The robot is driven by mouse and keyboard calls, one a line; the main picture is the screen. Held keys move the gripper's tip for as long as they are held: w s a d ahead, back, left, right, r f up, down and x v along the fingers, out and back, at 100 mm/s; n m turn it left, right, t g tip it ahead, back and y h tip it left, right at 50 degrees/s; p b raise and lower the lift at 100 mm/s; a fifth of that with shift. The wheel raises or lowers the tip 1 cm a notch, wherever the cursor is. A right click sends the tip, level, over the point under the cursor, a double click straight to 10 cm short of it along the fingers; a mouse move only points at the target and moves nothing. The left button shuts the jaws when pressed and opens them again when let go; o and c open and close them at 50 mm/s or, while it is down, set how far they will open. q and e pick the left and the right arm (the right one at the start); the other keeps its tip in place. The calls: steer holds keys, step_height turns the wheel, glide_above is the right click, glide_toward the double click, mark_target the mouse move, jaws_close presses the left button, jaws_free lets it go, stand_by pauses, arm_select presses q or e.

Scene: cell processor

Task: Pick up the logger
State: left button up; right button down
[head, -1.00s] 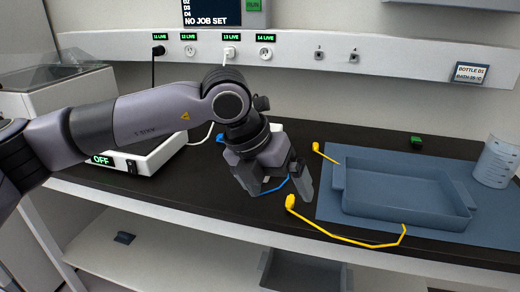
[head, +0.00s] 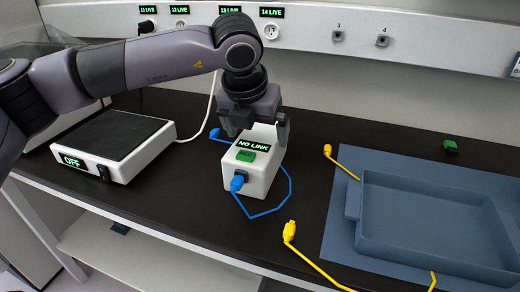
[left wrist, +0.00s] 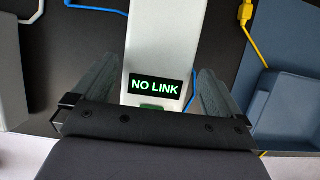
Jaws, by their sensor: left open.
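The logger looks to be the white box (head: 263,177) on the black bench, with a lit "NO LINK" display and a green patch on top. A blue plug (head: 238,183) sits in its front face, with a blue cable (head: 289,190) looping round its right side. My left gripper (head: 254,126) is open at the box's far end, one finger on each side. In the left wrist view the white box (left wrist: 166,45) lies between the two spread fingers. I cannot tell whether they touch it. My right gripper is not in view.
A white device (head: 122,150) reading "OFF" stands to the left. A blue tray (head: 430,258) on a blue mat (head: 343,228) lies to the right, with a yellow cable (head: 318,268) in front. A green piece (head: 450,146) lies behind the tray. Wall sockets line the back.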

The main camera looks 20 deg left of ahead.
mark_target(258, 139)
arm_select(q)
steer(key=p+x, duration=0.1)
steer(key=x, duration=0.4)
steer(key=shift+a+f, duration=0.1)
steer(key=shift+f, duration=0.15)
steer(key=shift+r, duration=0.1)
steer(key=c, duration=0.9)
step_height(258, 139, up, 20)
steer(key=o, duration=0.7)
steer(key=c, duration=0.9)
